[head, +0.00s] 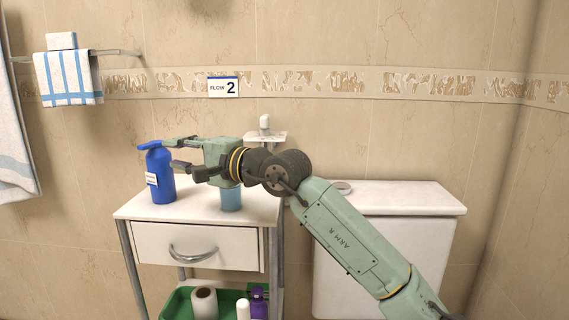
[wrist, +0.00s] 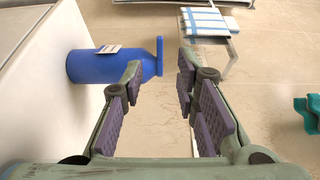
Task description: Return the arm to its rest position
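My gripper (head: 174,154) is open and empty, above the white cabinet top and pointing left. A blue pump bottle (head: 162,178) with a white label stands upright on the cabinet at the fingertips. My arm reaches in from the lower right, bent at the wrist.
A light blue cup (head: 231,199) stands on the cabinet (head: 190,212) under my gripper, partly hidden. A green tray (head: 178,304) below holds a paper roll and bottles. A white toilet tank (head: 425,197) stands right. A towel rail (head: 118,52) hangs upper left.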

